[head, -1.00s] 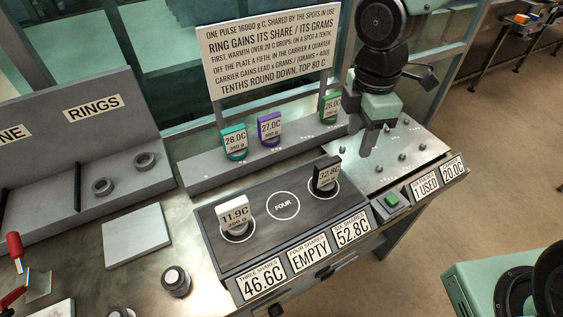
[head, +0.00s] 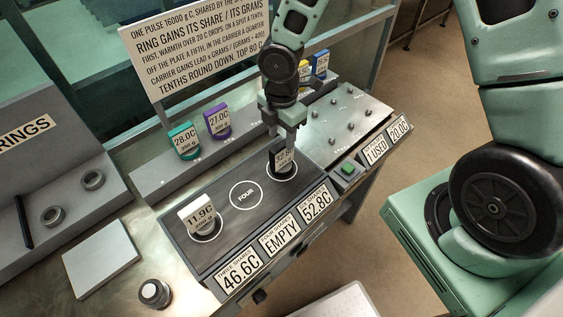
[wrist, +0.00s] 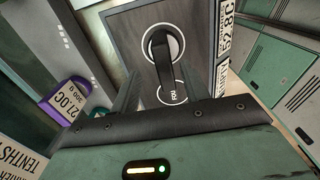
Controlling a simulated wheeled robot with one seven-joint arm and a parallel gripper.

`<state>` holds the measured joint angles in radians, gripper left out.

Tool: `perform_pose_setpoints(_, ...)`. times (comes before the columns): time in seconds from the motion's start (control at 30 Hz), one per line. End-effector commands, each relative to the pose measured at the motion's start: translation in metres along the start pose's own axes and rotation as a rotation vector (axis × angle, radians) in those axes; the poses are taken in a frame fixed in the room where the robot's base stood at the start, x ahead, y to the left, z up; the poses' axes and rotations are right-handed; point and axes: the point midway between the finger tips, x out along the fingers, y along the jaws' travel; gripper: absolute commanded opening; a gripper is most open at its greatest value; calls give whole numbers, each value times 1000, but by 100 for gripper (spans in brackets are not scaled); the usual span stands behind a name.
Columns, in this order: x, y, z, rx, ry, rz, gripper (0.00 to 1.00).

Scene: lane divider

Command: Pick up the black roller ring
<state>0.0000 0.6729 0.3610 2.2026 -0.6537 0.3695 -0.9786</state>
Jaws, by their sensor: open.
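The black roller ring (head: 276,166) stands on the right-hand spot of the dark plate, with a tag on it that my fingers partly cover. In the wrist view the black ring (wrist: 161,48) shows as a dark upright band inside a white circle. My gripper (head: 284,138) is pointing down right at the top of the black ring in the head view. In the wrist view my gripper (wrist: 162,88) is open, and its fingers lie on either side of the ring's line. I cannot tell whether they touch it.
A white ring (head: 198,218) tagged 11.9C stands on the plate's left spot; the FOUR spot (head: 246,195) is empty. Teal (head: 185,140) and purple (head: 218,121) rings stand on the ledge behind. A green button (head: 348,168) and a pegged metal plate (head: 350,112) are at right.

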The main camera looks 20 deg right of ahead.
Motion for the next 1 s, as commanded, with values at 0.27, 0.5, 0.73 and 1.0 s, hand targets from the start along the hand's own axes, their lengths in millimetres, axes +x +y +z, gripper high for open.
perform_pose_setpoints(0.27,24,-5,-4,-4,-1,-5,45)
perform_pose_setpoints(0.5,53,-6,-5,0,-1,-3,45)
perform_pose_setpoints(0.73,56,-6,-4,1,0,0,45)
perform_pose_setpoints(1.0,56,-6,-4,1,0,0,0)
